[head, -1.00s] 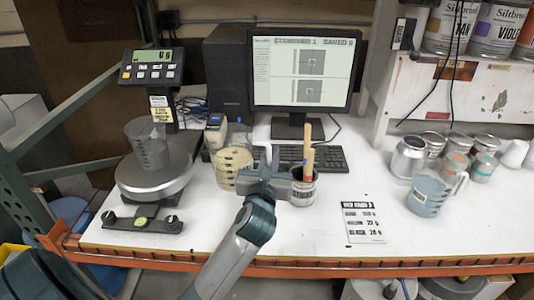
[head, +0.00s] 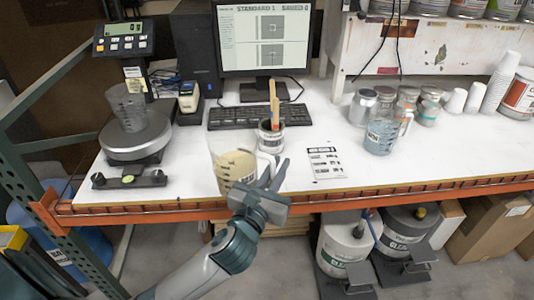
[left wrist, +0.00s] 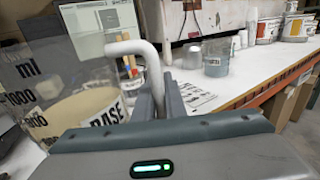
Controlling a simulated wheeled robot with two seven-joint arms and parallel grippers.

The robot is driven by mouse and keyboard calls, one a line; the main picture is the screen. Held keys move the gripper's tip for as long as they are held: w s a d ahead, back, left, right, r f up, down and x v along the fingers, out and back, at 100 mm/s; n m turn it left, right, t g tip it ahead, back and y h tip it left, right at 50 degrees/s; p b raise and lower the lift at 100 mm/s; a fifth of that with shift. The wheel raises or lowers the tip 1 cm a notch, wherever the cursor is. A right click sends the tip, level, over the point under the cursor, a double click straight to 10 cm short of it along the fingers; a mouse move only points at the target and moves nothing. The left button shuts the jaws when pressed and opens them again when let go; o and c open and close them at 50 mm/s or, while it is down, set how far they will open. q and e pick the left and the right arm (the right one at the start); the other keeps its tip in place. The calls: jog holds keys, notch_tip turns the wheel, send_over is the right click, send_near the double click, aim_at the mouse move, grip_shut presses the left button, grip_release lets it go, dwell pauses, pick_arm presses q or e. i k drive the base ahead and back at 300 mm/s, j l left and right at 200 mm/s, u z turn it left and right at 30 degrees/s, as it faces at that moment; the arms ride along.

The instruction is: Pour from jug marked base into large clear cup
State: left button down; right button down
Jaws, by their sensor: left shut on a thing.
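The jug marked base (head: 236,170) is clear with cream liquid in its lower part. Its "BASE" label and white handle show in the left wrist view (left wrist: 80,112). My left gripper (head: 272,172) is shut on the jug's handle and holds the jug upright near the table's front edge. The large clear cup (head: 128,107) stands upright on the round scale (head: 140,142) at the left and looks empty. My right gripper is in neither view.
A can with wooden sticks (head: 270,137) stands behind the jug. A jug of blue-grey liquid (head: 380,136) and several cans are at the right. A keyboard (head: 258,115) and monitor (head: 265,40) are at the back. A printed card (head: 325,162) lies on the table.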

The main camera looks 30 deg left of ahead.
aim_at(127, 101)
jog(key=u, duration=2.25)
jog(key=i+l, duration=0.6)
jog(key=l, duration=0.15)
